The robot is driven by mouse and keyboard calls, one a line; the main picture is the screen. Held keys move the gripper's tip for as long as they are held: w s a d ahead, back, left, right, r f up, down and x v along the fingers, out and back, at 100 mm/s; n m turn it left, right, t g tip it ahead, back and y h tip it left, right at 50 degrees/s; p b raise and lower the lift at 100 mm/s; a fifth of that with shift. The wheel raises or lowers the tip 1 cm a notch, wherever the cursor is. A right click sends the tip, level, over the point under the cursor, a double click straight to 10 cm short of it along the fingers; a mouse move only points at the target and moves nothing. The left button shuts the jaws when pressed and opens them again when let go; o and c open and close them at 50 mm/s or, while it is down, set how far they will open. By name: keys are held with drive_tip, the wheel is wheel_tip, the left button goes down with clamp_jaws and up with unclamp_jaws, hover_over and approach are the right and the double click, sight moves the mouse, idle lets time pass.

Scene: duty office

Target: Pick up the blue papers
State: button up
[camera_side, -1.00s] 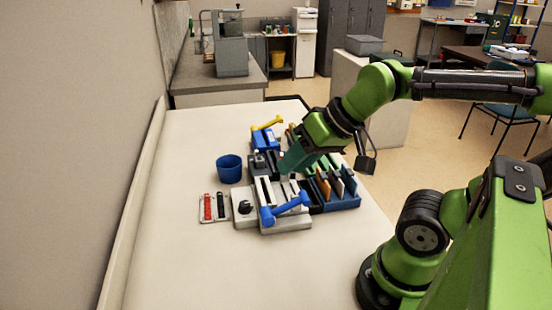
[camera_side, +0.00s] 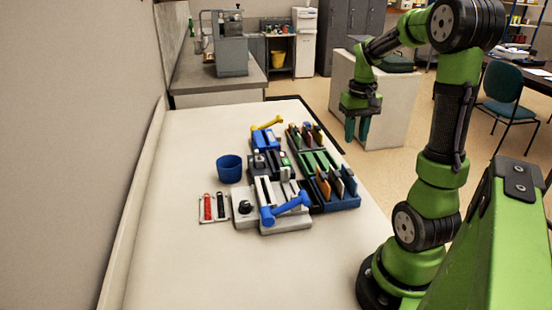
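I cannot pick out any blue papers for certain. Upright cards or slabs stand in a blue holder (camera_side: 345,201) at the right of the cluster on the table. Some are orange and dark, and the small size hides which are paper. Behind it is a holder with green slabs (camera_side: 315,163), and farther back one with mixed colours (camera_side: 304,136). My gripper (camera_side: 357,129) hangs in the air to the right of the cluster, pointing down. Its two teal fingers are apart with nothing between them.
A blue cup (camera_side: 229,168) stands left of the cluster. A grey device with a blue lever (camera_side: 285,208) is in front, and a blue one with a yellow lever (camera_side: 266,135) behind. A small tray (camera_side: 213,208) lies left. The table's near part is clear.

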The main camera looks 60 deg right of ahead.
sight(350, 171)
wheel_tip(350, 171, down, 15)
drive_tip(key=shift+r, duration=0.15)
idle(0.4)
drive_tip(key=shift+c, duration=0.3)
clamp_jaws()
